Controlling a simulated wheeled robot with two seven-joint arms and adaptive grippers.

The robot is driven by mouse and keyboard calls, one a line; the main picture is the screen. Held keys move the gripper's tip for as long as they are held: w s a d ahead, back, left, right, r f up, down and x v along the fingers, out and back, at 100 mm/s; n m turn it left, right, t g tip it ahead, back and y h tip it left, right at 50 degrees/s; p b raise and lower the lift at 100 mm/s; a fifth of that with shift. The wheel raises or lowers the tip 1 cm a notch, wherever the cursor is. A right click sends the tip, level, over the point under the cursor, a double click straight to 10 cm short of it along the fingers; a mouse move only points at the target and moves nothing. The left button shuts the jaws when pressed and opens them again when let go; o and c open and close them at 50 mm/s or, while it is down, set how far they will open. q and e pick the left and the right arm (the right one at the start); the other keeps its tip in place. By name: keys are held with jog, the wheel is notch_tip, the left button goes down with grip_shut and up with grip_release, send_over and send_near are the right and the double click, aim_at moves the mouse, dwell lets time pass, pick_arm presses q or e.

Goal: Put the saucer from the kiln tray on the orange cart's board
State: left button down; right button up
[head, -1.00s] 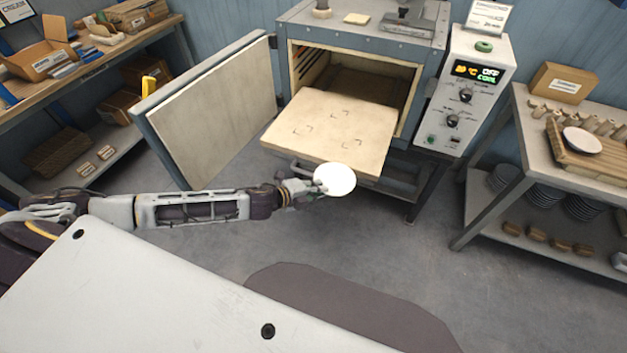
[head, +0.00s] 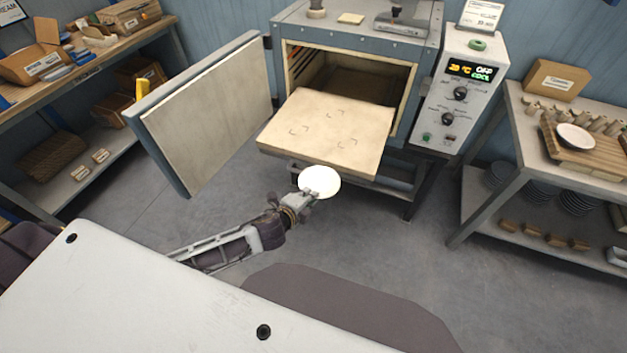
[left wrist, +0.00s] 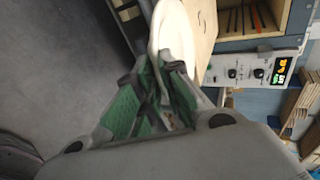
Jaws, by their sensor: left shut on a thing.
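The white round saucer (head: 321,181) is off the kiln tray, held in front of the tray's front edge. My left gripper (head: 309,191) is shut on the near left part of its rim. In the left wrist view the saucer (left wrist: 174,30) stands out beyond the green-padded fingers of the gripper (left wrist: 153,75). The pale kiln tray (head: 330,135) sticks out of the open kiln and is bare, with several small corner marks. I see no orange cart in these views. My right gripper is not in view.
The kiln door (head: 205,120) stands open at left. A control box (head: 458,95) is on the kiln's right. A grey table (head: 525,125) at right bears a wooden board (head: 590,160) with another white saucer (head: 576,136). The floor between is clear.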

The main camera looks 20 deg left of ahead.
pick_arm(q)
jog(key=shift+s+a+f+n+y, duration=0.25)
jog(key=shift+s+a+n+y, duration=0.25)
jog(key=shift+a, duration=0.2)
jog(key=shift+s+a+f+n+y, duration=0.2)
jog(key=shift+s+a+n+y, duration=0.25)
jog(key=shift+a, duration=0.25)
jog(key=shift+w, duration=0.1)
